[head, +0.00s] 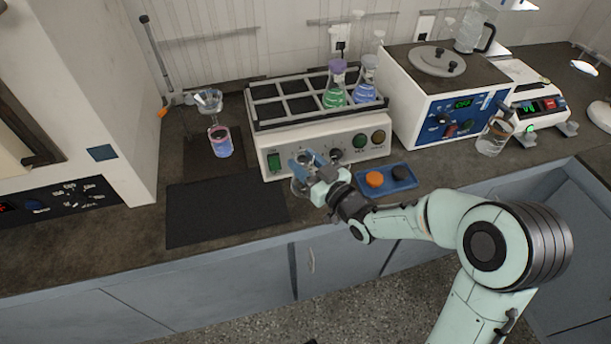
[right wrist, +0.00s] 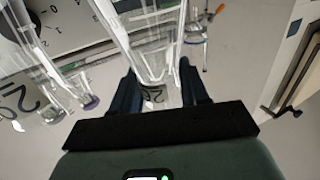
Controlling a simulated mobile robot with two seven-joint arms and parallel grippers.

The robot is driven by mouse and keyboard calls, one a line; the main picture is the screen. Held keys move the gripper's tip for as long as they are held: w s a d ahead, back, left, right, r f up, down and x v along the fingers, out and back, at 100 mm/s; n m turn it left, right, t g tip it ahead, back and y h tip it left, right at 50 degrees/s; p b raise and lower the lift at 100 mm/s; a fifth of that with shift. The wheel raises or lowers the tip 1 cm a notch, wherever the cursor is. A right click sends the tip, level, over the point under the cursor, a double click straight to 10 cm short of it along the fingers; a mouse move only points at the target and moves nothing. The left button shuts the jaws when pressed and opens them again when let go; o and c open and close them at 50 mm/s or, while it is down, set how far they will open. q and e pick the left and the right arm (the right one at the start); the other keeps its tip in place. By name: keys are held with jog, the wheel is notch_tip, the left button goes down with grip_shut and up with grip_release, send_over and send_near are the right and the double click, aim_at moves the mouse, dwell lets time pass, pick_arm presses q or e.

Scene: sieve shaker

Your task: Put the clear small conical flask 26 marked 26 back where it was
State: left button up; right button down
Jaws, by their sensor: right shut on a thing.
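My right gripper (head: 308,162) is in front of the shaker's control panel, above the bench. It is shut on the clear small conical flask, which shows as a see-through shape below the fingers (head: 299,187). In the right wrist view the clear flask (right wrist: 155,62) stands out between the two fingers, and a label reading 26 shows near the jaws. The flask looks empty. The shaker (head: 325,148) carries a black-framed rack (head: 285,122) with several empty compartments on its left. A green-filled flask (head: 334,98) and a blue-filled flask (head: 364,94) stand in its right part. My left gripper is out of view.
A dark mat (head: 225,212) lies bare at the front. A blue tray (head: 402,184) with orange and black stoppers lies right of my gripper.

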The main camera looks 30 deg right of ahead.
jog(key=shift+f+b, duration=0.3)
jog(key=shift+f, duration=1.9)
jog(key=shift+f+b, duration=0.2)
jog(key=shift+b, duration=0.1)
jog(key=c, duration=0.6)
grip_release()
jog(key=shift+r, duration=0.1)
jog(key=shift+o, duration=0.2)
